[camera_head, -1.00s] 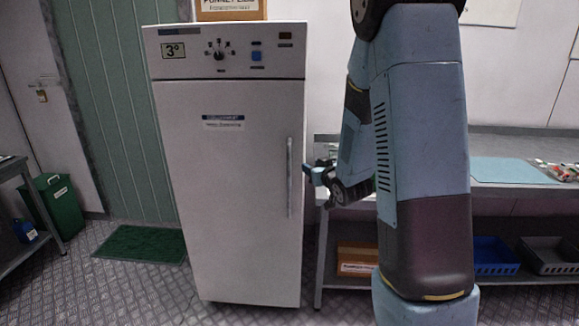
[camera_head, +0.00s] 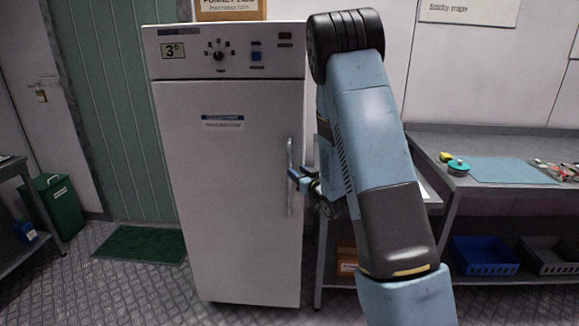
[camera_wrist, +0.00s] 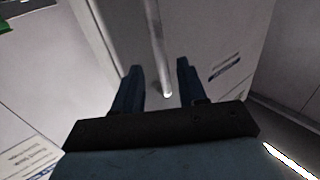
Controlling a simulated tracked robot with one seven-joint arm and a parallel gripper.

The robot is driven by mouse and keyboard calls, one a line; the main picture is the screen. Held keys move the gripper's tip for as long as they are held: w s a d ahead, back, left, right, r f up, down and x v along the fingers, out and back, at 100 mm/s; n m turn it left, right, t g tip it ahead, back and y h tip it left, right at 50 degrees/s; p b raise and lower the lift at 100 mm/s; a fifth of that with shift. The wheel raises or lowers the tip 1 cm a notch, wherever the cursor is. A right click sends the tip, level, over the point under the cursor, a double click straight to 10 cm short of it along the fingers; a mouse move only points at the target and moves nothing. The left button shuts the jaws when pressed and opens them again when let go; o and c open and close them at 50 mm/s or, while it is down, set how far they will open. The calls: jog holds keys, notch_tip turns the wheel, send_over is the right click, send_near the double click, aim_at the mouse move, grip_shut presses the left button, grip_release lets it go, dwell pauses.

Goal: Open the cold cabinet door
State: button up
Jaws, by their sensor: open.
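The cold cabinet (camera_head: 225,200) is a tall white unit with a dial panel on top, and its door (camera_head: 235,170) is shut. A vertical bar handle (camera_head: 289,160) runs along the door's right side. My gripper (camera_head: 293,178) is at the handle, close to its middle, reaching in from the right. In the wrist view the handle (camera_wrist: 158,50) runs down between the two fingers of my open gripper (camera_wrist: 160,75), with a gap on each side. Whether the fingertips reach past the bar is hard to tell.
A metal bench (camera_head: 480,145) stands to the right of the cabinet, with a blue mat (camera_head: 510,171) and small items on it. A blue crate (camera_head: 484,256) is on its lower shelf. A green mat (camera_head: 140,243) and a green bin (camera_head: 56,207) are at the left. The floor before the door is clear.

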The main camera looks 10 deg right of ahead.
jog(key=x, duration=0.7)
jog(key=shift+w, duration=0.1)
jog(key=shift+c, duration=0.4)
grip_shut()
